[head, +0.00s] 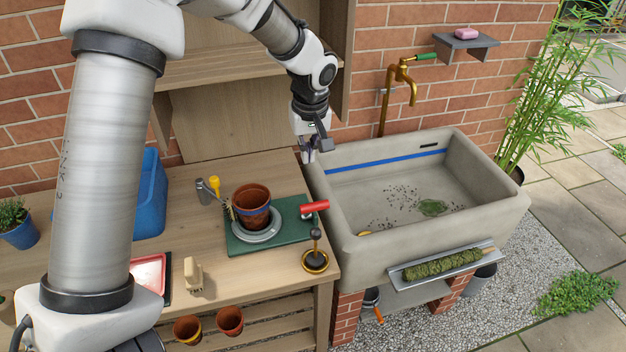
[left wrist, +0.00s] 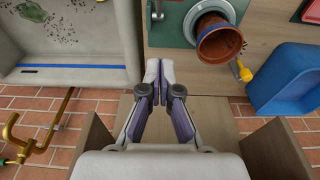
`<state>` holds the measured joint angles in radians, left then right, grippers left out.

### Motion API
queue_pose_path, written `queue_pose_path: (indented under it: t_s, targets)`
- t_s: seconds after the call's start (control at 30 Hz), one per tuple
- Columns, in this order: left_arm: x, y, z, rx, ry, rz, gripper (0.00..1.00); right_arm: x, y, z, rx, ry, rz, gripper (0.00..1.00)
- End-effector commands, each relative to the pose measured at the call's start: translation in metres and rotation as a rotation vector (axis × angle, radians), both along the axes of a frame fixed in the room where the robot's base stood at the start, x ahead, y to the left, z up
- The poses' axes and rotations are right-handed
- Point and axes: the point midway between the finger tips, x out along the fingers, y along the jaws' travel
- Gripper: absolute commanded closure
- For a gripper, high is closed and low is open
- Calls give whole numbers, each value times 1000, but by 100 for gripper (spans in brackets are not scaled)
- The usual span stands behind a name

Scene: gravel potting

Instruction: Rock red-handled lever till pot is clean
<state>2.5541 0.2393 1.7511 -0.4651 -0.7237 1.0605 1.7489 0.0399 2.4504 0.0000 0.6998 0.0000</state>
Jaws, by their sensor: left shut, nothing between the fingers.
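The terracotta pot (head: 252,207) sits on a grey round plate (head: 257,237) on a green base (head: 236,240). Dark specks show on the pot in the left wrist view (left wrist: 219,46). The red-handled lever (head: 314,206) is at the right edge of the green base, beside the pot. My left gripper (head: 309,156) is behind the lever, near the bench's back right corner by the sink, apart from lever and pot. Its fingers are together and empty in the left wrist view (left wrist: 159,70). My right gripper is not in view.
A black-knobbed post on a brass base (head: 315,262) stands in front of the lever. The stone sink (head: 336,195) adjoins the bench on the right. A grey cylinder (head: 205,191), a yellow-handled tool (head: 214,184) and a blue bin (head: 150,205) stand left of the pot.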

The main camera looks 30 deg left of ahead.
Motion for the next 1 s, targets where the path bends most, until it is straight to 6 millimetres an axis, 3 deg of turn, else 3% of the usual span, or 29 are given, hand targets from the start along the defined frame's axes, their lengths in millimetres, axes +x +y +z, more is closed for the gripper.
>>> queue_pose_path:
  t_s: [0.37,0.63,1.0]
  targets:
    - [8,10,-78,1,4,-1,100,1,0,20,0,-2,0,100]
    - [-13,-16,-93,1,0,-3,100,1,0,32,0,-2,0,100]
    - [-15,-19,-97,0,-1,-1,100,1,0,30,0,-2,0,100]
